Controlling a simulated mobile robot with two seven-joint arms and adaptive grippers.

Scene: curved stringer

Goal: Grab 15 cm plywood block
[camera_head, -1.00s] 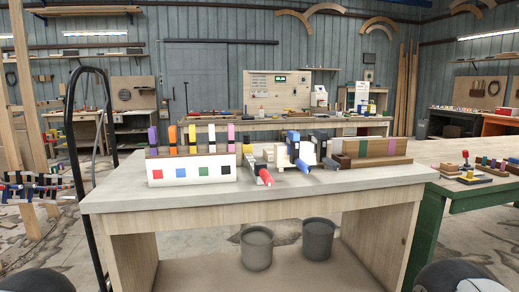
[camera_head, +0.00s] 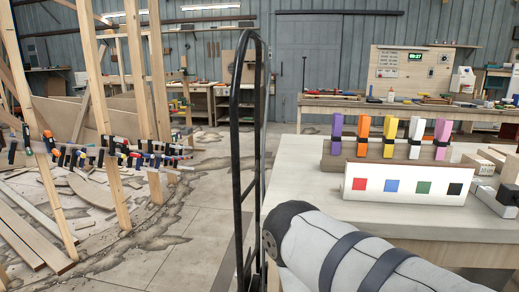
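Pale wooden blocks (camera_head: 482,164) lie at the right edge of the view on the grey-topped workbench (camera_head: 292,172). I cannot tell which of them, if any, is the 15 cm plywood block. A white box (camera_head: 405,185) with red, blue, green and black squares stands near the front of the bench. Behind it a brown wooden rack (camera_head: 345,156) holds upright purple, orange, yellow, white and pink pieces. One of my arms crosses the lower right and covers the bench's front edge. Neither of my grippers is in view.
A tall black tubular frame (camera_head: 234,170) stands just left of the bench. Wooden posts (camera_head: 45,170) with several small clamps stand at the left, with loose planks (camera_head: 30,240) on the floor. Cracked concrete floor (camera_head: 185,245) lies open between them.

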